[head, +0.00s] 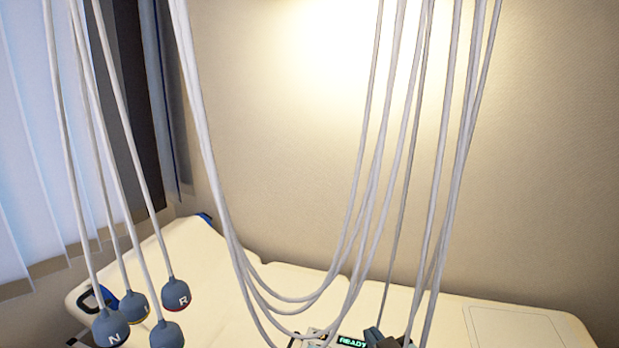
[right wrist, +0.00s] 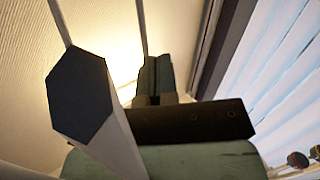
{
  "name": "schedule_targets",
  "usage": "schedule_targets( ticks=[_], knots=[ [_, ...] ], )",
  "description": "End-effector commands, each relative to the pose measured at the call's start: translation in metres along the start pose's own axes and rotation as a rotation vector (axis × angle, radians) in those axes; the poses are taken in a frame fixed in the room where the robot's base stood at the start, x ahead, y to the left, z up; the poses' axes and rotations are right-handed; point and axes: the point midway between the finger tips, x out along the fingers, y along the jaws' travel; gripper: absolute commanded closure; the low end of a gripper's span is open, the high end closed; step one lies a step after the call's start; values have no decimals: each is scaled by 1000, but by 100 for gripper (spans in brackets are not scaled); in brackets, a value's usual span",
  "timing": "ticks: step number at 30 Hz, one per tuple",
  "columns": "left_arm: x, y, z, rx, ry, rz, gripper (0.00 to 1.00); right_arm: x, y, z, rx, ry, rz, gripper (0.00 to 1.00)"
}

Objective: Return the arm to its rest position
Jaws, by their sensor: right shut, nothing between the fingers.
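My right gripper (head: 385,338) shows only as a small dark shape at the bottom edge of the head view, in front of the pale bed. In the right wrist view its two dark fingers (right wrist: 155,76) are together, with nothing between them. My left gripper is in neither view. Most of the right arm is out of the head view, so its full pose cannot be told.
Grey bulbs (head: 110,328) on hanging leads are at left; more leads (head: 362,200) loop across the middle. A pale bed (head: 200,260) lies below, with a lit READY display (head: 352,342). A dark-faced block (right wrist: 80,95) is close to the wrist camera.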

Motion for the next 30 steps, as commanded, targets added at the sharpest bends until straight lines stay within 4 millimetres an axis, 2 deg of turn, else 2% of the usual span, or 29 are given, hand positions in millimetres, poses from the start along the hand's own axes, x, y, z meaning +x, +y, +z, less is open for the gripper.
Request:
schedule_targets(
  ticks=[1, 3, 5, 6, 9, 12, 15, 18, 21, 30],
  knots=[
    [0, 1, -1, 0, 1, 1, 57, -16, -6, 42, 27, -63, -6, 100],
    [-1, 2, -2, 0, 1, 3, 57, -40, -12, 89, 60, -132, -12, 100],
    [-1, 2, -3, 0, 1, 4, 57, -64, -18, 128, 88, -191, -14, 100],
    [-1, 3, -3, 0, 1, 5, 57, -81, -23, 152, 107, -229, -16, 100],
    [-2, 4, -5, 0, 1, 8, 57, -126, -33, 206, 146, -321, -18, 100],
    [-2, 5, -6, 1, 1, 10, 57, -168, -42, 245, 178, -393, -17, 100],
    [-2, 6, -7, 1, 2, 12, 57, -198, -48, 269, 197, -441, -17, 100],
    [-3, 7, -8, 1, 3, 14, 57, -214, -50, 281, 208, -467, -15, 100],
    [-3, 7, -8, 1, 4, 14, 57, -220, -51, 285, 212, -474, -14, 100],
    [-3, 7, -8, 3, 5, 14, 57, -219, -51, 285, 212, -474, -15, 100]
  ],
)
